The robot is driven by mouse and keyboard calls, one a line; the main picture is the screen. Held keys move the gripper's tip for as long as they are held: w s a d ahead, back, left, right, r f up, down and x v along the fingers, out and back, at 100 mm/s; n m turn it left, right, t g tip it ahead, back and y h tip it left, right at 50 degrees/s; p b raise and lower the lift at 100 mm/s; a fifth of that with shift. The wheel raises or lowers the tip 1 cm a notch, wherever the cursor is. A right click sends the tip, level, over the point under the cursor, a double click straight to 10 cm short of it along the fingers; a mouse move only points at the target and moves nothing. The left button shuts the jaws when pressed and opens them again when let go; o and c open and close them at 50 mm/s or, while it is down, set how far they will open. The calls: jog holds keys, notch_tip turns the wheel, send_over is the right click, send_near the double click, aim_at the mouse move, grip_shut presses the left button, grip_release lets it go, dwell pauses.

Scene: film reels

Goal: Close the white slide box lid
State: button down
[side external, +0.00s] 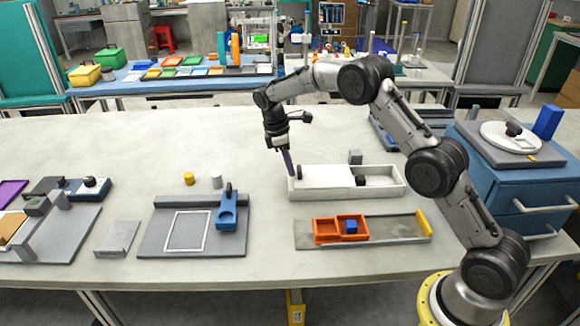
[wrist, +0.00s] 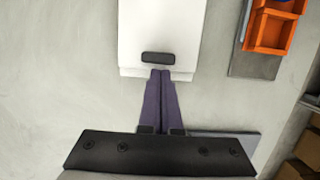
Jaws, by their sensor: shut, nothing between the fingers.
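The white slide box (side external: 345,187) lies lengthwise on the table in the side view. Its white lid (side external: 325,176) covers the left part, and the right part is open. A small black block (side external: 361,180) shows by the opening. In the wrist view the lid (wrist: 160,25) carries a dark handle (wrist: 158,58) near its end. My gripper (side external: 291,173) is shut and empty at the box's left end. In the wrist view its purple fingertips (wrist: 161,72) are together right beside the handle; I cannot tell whether they touch it.
An orange tray (side external: 327,230) with a blue cube (side external: 350,227) sits on a grey board in front of the box. A grey block (side external: 355,157) stands just behind it. A blue drawer cabinet (side external: 510,190) is at right.

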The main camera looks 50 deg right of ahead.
aim_at(349, 175)
dwell(0.3)
jog(key=s+d, duration=1.1)
jog(key=shift+s+d, duration=0.15)
jog(key=shift+s, duration=0.05)
